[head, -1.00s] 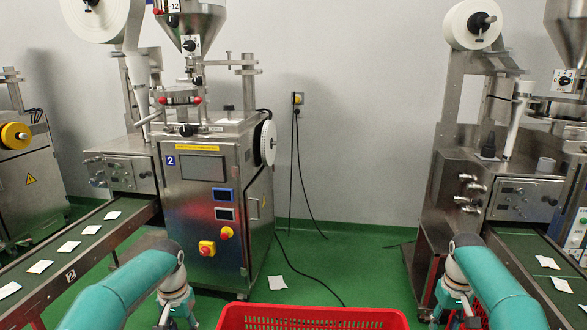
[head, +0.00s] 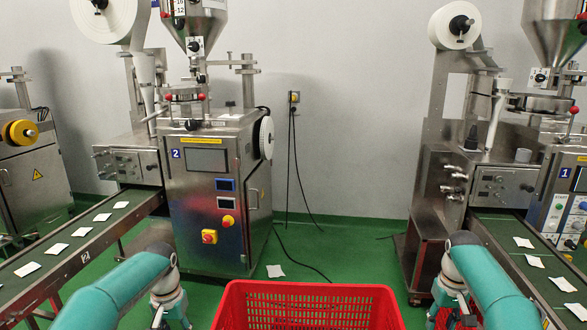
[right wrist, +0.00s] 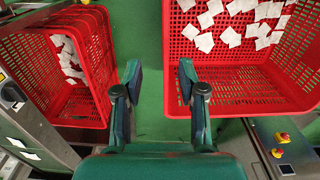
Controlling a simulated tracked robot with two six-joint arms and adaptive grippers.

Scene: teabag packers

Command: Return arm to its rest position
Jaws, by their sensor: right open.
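My right arm (head: 490,282) comes in from the lower right in the head view, its gripper low in the picture beside the right conveyor. In the right wrist view my right gripper (right wrist: 159,82) is open, with only green floor between its fingers. My left arm (head: 115,290) reaches in from the lower left. Its gripper (head: 172,318) points down and is cut by the bottom edge, so its jaws cannot be made out.
A red crate (head: 310,293) stands low between my arms. Two red crates (right wrist: 85,108) (right wrist: 258,92) holding white teabags flank the right gripper. Conveyors (head: 62,268) (head: 508,236) carry teabags. Packing machines (head: 205,215) stand behind. A teabag (head: 275,271) lies on the floor.

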